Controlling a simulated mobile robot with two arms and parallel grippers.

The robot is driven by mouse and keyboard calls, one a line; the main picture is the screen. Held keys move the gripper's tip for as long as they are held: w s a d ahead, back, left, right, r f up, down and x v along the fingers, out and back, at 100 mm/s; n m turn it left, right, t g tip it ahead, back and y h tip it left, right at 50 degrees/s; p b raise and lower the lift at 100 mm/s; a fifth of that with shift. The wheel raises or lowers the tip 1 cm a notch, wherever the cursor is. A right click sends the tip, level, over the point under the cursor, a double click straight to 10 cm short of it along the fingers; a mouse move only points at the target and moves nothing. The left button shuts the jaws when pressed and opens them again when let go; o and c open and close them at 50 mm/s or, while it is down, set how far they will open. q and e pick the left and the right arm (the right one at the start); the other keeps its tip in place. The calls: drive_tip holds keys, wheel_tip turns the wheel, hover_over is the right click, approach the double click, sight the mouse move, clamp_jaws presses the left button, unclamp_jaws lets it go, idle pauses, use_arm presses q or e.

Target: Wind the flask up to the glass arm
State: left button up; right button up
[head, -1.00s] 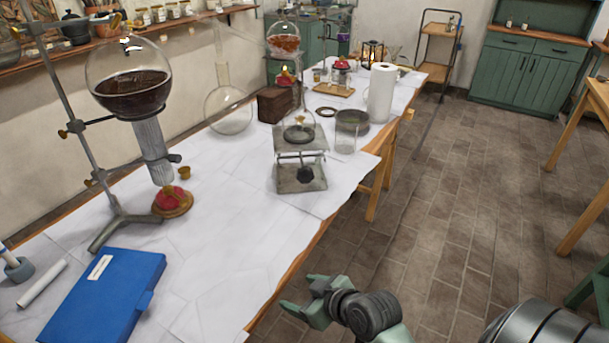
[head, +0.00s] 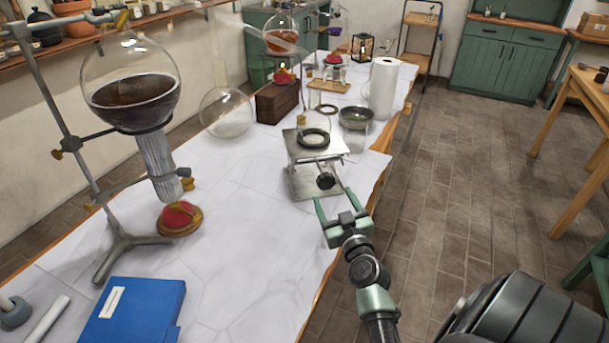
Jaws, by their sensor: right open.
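A metal lab jack (head: 308,182) stands near the right edge of the white-covered table, its dark knob (head: 326,181) facing me. A small clear flask (head: 316,121) sits in a dark ring (head: 313,138) on the jack's top plate. Its outline is faint. A slanted glass arm (head: 281,41) shows by the orange-filled vessel (head: 282,24) behind. I cannot tell the gap between its end and the flask. My right gripper (head: 334,197) is open and empty, its fingers pointing at the jack just in front of the knob, apparently apart from it. My left gripper is not in view.
A stand with a dark-filled globe (head: 131,85) and a red burner (head: 179,217) are at left, above a blue folder (head: 130,312). A clear round flask (head: 227,113) and a brown box (head: 277,102) lie behind the jack.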

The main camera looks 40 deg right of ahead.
sight(327, 183)
drive_tip(key=shift+w+d+r, duration=0.1)
drive_tip(key=shift+w+d, duration=0.1)
drive_tip(key=shift+w, duration=0.5)
drive_tip(key=x, duration=0.6)
drive_tip(key=shift+s+d+p, duration=0.15)
drive_tip(key=shift+p, duration=0.2)
drive_tip(key=shift+w+d, duration=0.1)
drive_tip(key=shift+w, duration=0.25)
drive_tip(key=c, duration=1.4)
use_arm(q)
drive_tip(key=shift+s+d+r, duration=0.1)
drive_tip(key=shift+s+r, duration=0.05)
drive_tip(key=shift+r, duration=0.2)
